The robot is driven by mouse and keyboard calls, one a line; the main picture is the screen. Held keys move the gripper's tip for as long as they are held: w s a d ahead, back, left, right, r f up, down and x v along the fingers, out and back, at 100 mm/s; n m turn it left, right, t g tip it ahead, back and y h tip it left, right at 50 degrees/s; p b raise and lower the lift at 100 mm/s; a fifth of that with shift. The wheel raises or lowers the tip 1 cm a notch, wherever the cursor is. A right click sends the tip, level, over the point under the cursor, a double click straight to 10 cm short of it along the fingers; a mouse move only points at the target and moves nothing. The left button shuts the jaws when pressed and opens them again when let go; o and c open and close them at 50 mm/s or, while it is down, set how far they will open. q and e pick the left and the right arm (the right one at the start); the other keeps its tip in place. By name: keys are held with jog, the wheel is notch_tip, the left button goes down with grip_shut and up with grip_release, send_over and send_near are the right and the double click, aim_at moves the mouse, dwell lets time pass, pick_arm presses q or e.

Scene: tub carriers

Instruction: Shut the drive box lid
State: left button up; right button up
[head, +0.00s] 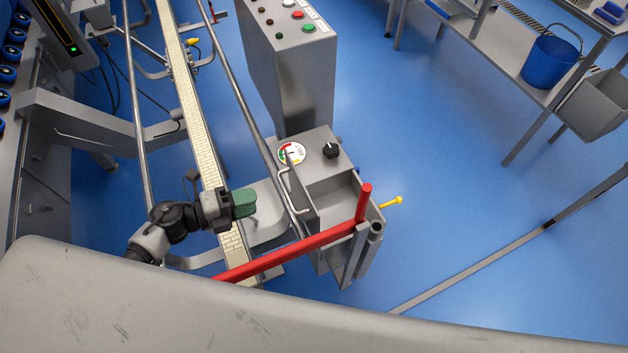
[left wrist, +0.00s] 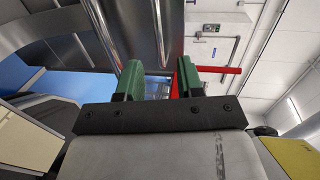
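The grey drive box (head: 322,168) stands right of the conveyor, with a gauge (head: 291,153) and a black knob (head: 331,150) on top. Its front compartment is uncovered. The lid (head: 300,203) stands up along the compartment's left side, with a pale bar handle (head: 287,192) on its left face. My left gripper (head: 246,203) is left of the lid, over the conveyor, apart from the handle. In the left wrist view its green fingers (left wrist: 159,80) are spread with nothing held between them. My right gripper is not in view.
A red bar (head: 290,252) crosses in front of the box and bends up at its right end. A yellow-tipped rod (head: 390,203) sticks out right of the box. Conveyor rails (head: 232,70) run beside my left gripper.

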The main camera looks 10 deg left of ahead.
aim_at(286, 192)
pick_arm(q)
jog(key=p+x, duration=0.1)
jog(key=x, duration=0.7)
jog(key=shift+w+d, duration=0.15)
jog(key=shift+d, duration=0.15)
jog(key=shift+w+d+f, duration=0.15)
jog(key=shift+w+d, duration=0.05)
jog(key=shift+d, duration=0.1)
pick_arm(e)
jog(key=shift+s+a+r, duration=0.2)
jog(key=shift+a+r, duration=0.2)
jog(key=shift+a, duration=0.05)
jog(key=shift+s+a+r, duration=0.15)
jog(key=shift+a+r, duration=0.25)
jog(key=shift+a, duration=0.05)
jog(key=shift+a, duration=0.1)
pick_arm(q)
grip_shut()
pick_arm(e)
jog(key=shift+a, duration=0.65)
